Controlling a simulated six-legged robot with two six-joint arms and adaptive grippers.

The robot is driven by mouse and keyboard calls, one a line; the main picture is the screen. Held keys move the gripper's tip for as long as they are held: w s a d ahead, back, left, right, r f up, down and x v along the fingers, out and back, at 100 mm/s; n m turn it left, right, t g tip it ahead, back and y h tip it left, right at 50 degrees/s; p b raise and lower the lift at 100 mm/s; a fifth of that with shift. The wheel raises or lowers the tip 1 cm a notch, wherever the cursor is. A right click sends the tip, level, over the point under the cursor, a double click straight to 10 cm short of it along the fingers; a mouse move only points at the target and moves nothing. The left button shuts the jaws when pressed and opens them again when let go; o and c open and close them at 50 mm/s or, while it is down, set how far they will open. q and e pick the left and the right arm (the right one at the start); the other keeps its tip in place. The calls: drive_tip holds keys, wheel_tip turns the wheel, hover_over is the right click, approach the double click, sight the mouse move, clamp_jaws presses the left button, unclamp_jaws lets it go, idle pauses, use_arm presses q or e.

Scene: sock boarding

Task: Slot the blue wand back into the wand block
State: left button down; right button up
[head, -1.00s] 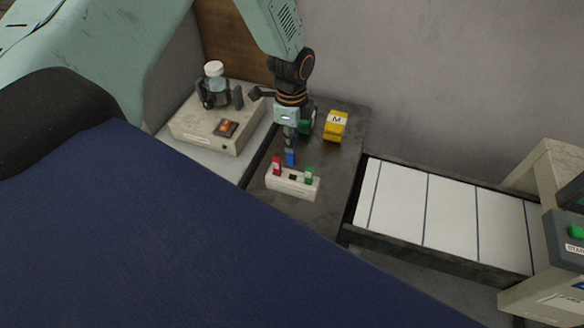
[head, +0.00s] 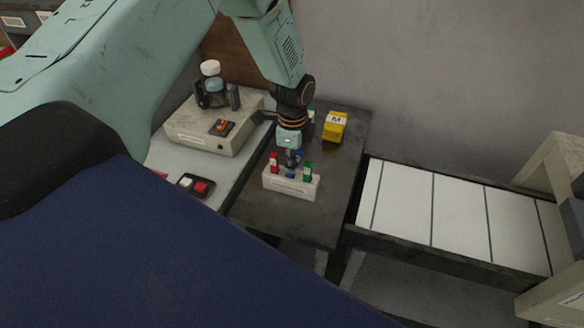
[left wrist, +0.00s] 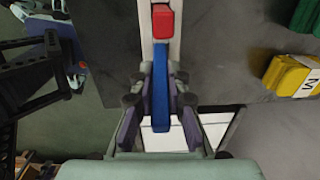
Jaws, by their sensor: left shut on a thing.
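The pale wand block (head: 290,188) stands on the dark table, with a red wand (head: 274,163) upright at its left end and a green wand (head: 307,172) upright at its right end. My left gripper (head: 291,158) is over the block's middle, shut on the blue wand (left wrist: 161,95). Blue shows at the middle slot between the red and green wands, but how deep the wand sits is hidden. In the left wrist view the red wand (left wrist: 163,22) stands on the block just beyond the blue one. My right gripper is not in view.
A yellow block marked M (head: 334,128) stands behind the wand block. A beige device (head: 205,131) holding a white-capped jar (head: 211,76) is at the left, with a small button box (head: 195,186) in front. A conveyor with white panels (head: 459,212) runs off to the right.

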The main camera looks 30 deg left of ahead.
use_arm(q)
drive_tip(key=shift+s+a+f, duration=0.2)
drive_tip(key=shift+a+f, duration=0.15)
drive_tip(key=shift+f, duration=0.3)
drive_tip(key=c, duration=1.5)
unclamp_jaws()
drive_tip(key=shift+w, duration=0.1)
drive_tip(key=shift+c, duration=0.2)
drive_tip(key=shift+o, duration=1)
drive_tip(key=shift+r, duration=0.2)
drive_tip(key=shift+w+r, duration=0.1)
